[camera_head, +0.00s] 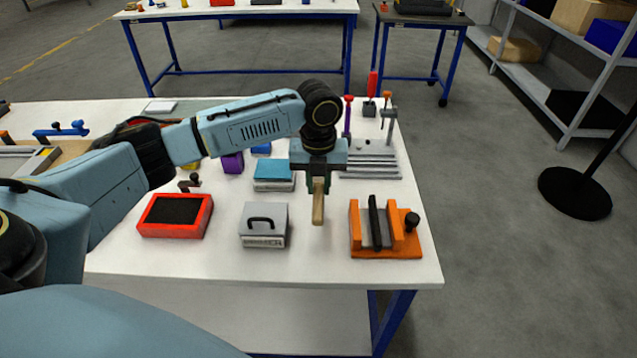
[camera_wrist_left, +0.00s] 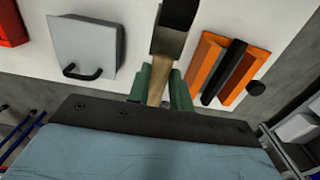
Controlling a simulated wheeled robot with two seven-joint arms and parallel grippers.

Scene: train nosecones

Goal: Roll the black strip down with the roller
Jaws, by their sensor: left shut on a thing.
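The black strip (camera_head: 374,222) lies lengthwise between two raised orange walls of a clamp-like fixture (camera_head: 385,253) at the table's right front. In the left wrist view the strip (camera_wrist_left: 223,73) shows as a dark bar between the orange walls. My left gripper (camera_head: 318,184) is shut on the roller, whose tan wooden handle (camera_head: 318,208) shows below the fingers. In the left wrist view the handle (camera_wrist_left: 158,88) is between the green fingers, with a dark head and metal part (camera_wrist_left: 170,38) beyond. The roller is left of the fixture, apart from the strip. My right gripper is out of view.
A grey box with a black handle (camera_head: 264,235) stands left of the roller. A red tray (camera_head: 175,230) with a dark inside is farther left. A grey stepped stand (camera_head: 370,164) is behind. The white table's front strip is clear.

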